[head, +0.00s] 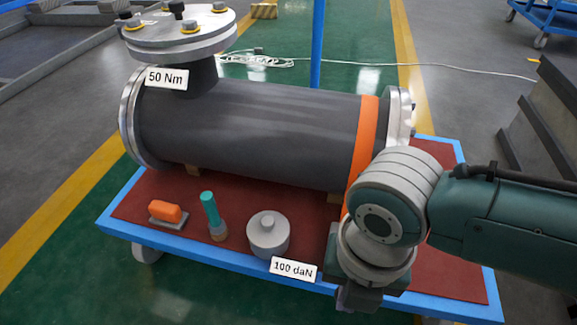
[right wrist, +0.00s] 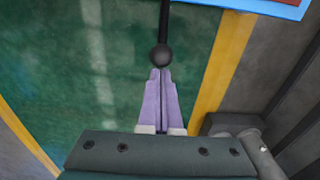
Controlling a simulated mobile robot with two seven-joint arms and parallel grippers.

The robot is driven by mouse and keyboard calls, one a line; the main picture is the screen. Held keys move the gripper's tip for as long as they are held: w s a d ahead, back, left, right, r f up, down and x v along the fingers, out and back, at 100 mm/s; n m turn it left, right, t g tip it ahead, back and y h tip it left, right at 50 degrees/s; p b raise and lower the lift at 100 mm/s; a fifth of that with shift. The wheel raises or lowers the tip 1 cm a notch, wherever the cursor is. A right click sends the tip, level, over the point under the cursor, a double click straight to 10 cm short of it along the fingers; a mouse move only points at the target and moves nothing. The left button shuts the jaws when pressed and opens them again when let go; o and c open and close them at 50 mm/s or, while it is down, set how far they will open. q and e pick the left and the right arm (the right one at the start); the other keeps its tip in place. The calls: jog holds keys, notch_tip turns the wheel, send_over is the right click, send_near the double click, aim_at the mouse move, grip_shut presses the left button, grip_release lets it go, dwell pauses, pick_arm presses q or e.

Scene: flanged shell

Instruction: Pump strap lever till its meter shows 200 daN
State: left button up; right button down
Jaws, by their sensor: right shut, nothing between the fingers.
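The orange strap (head: 364,145) runs around the right end of the dark grey flanged shell (head: 270,130). A white tag reading 100 daN (head: 294,269) shows at the cart's front edge. In the right wrist view, a dark lever (right wrist: 164,22) ends in a black ball knob (right wrist: 162,56). My right gripper (right wrist: 161,75) is shut and empty, its purple fingertips right at the knob; I cannot tell whether they touch. In the head view my right arm hides the fingers, the lever and the strap's lower part. My left gripper is not in view.
The shell lies on a blue cart (head: 185,252) with a red mat (head: 130,205). An orange block (head: 166,211), a teal-handled tool (head: 211,210) and a grey knobbed cylinder (head: 268,234) stand along its front. A 50 Nm tag (head: 166,78) shows near the shell's upright neck.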

jog(key=shift+s+d+f+b, duration=0.55)
jog(key=shift+s+f+b, duration=0.85)
jog(key=shift+f+b, duration=2.8)
notch_tip(320, 180, up, 12)
jog(key=w+a+p, duration=0.1)
jog(key=w+p, duration=0.1)
jog(key=p, duration=1.2)
jog(key=shift+w, duration=0.25)
jog(key=shift+a, duration=0.15)
